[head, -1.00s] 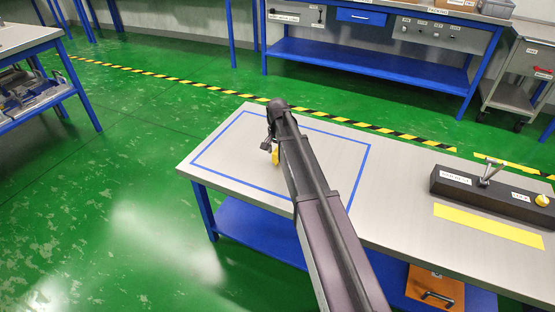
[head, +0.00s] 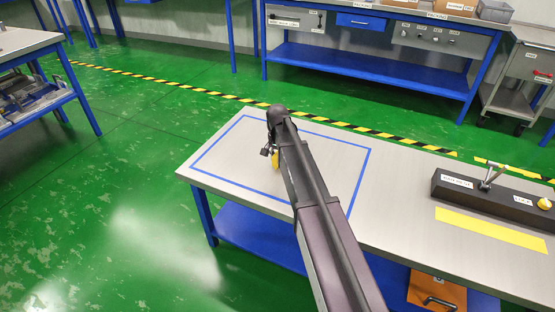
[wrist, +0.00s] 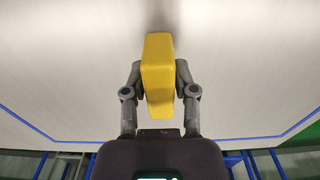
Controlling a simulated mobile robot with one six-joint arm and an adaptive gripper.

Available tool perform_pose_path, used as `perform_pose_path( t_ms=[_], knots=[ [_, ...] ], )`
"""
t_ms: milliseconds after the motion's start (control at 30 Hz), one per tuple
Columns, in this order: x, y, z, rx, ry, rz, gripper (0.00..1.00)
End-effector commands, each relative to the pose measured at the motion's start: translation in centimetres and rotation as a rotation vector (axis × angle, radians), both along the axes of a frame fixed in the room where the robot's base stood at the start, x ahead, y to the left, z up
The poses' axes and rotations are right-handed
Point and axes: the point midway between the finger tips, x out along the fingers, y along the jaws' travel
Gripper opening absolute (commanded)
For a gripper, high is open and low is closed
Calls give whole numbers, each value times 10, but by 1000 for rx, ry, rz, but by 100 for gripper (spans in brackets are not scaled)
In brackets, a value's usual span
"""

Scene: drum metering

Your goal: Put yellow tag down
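The yellow tag (wrist: 158,75) is a yellow block between the two fingers of my gripper (wrist: 158,80) in the wrist view, with a finger against each side. In the head view the tag (head: 275,160) shows as a small yellow piece beside my arm, over the blue-outlined area of the table (head: 225,165). My gripper (head: 270,152) is partly hidden there by my arm. I cannot tell whether the tag's lower end touches the table.
A black fixture (head: 470,190) with a lever and a yellow knob stands on the table's right side, behind a yellow strip (head: 490,228). The outlined area looks otherwise clear. An orange case (head: 437,290) is below the table.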

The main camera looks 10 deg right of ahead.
Motion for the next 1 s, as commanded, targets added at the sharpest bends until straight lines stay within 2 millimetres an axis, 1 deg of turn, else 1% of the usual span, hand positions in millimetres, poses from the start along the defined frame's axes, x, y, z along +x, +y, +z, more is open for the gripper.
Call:
perform_pose_path(
  t_ms=[33,67,567,767,1000],
  knots=[
    [0,0,0,0,0,0,6],
    [0,0,0,0,0,0,0],
    [0,0,3,0,0,0,0],
    [0,0,12,0,0,0,0],
    [0,0,30,0,0,0,0]
  ],
)
